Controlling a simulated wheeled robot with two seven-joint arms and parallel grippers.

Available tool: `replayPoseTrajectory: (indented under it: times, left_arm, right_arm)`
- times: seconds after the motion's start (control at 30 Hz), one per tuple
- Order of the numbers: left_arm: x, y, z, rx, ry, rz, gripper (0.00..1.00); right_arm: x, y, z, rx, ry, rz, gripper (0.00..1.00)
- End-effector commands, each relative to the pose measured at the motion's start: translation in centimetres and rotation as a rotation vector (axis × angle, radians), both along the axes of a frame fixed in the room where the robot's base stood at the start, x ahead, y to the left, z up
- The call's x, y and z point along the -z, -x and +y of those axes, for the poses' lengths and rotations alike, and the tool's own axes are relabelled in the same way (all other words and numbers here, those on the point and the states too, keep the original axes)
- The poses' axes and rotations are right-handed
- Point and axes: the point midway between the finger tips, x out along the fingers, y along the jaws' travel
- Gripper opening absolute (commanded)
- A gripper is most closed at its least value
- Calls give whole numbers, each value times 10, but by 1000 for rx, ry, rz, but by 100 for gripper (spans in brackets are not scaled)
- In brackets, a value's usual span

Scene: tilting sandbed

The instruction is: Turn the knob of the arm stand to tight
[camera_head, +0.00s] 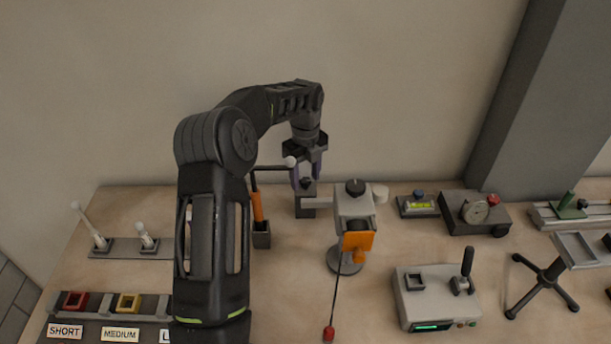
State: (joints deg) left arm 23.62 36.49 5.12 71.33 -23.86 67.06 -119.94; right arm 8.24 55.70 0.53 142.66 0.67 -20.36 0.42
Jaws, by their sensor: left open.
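The arm stand has a round grey base (345,261) and a light grey head (353,207) with an orange part on its front. A black round knob (355,187) sits on top of the head. My left gripper (305,176) points down to the left of the head, open, its purple fingers apart. Just below the fingertips is a dark block (306,208) with a small dark knob-like top; I cannot tell if the fingers touch it. The gripper is clear of the black knob on the head. My right gripper is not in view.
An orange-handled tool (257,207) stands in a dark holder near my left arm. A grey box with a lever (437,297) and a gauge box (475,212) stand to the right.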

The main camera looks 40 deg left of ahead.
Motion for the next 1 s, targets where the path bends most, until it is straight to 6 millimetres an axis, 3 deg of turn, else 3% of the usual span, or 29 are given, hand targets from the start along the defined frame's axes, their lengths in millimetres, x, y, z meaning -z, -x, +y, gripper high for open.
replayPoseTrajectory:
  times: [0.27,0.7,1.0]
  left_arm:
    - [-8,-1,0,-1,-1,-3,52]
    - [-72,-1,0,1,-1,-1,52]
    - [-78,0,0,0,0,0,52]
  right_arm:
    - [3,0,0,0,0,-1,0]
    - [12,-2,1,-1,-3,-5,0]
    - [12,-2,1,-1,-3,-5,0]
